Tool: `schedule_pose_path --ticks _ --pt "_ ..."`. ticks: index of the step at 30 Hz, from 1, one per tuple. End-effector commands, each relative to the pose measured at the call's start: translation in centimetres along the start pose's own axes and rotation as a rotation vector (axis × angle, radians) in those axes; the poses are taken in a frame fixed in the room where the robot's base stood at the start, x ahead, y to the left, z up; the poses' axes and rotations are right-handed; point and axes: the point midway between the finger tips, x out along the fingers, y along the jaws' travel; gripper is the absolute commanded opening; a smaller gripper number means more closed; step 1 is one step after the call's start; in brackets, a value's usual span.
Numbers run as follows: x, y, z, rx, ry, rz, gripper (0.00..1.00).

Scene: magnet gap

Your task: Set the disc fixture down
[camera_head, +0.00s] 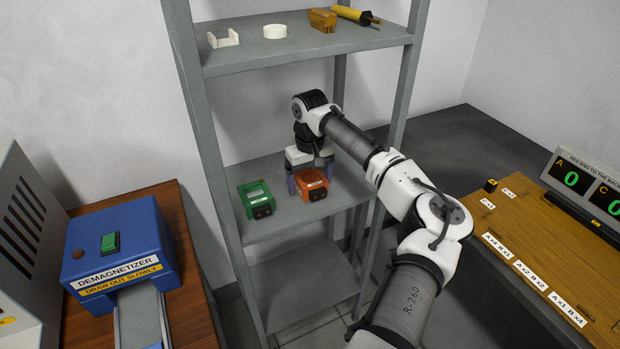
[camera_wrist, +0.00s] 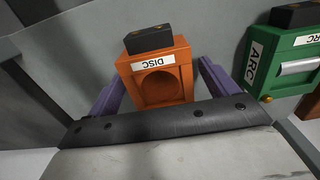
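The disc fixture (camera_head: 311,185) is an orange block with a dark piece on its front. It stands upright on the middle shelf (camera_head: 275,222). In the wrist view the disc fixture (camera_wrist: 181,89) shows its DISC label and a round recess. My gripper (camera_head: 310,178) is at it, with one purple finger on each side. In the wrist view my gripper (camera_wrist: 160,70) looks open, with narrow gaps between the fingers and the block. Contact near the fingertips is hard to judge.
The green ARC fixture (camera_head: 256,199) stands close on the left of the disc fixture; it also shows in the wrist view (camera_wrist: 283,68). The upper shelf (camera_head: 240,58) holds several small items above my wrist. A demagnetizer (camera_head: 118,240) is at left, a wooden bench (camera_head: 530,235) at right.

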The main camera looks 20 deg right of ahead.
Motion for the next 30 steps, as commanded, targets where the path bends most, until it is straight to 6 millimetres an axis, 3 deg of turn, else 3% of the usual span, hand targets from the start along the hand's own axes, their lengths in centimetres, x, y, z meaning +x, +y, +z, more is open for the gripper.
schedule_pose_path --ticks 10,21,30 --pt "-0.5 0.0 0.0 0.000 0.002 0.001 0.85" --pt "-6.3 0.0 -0.1 0.000 0.002 0.001 0.85" --pt "-7.8 0.0 0.0 -0.001 0.000 0.001 0.85"
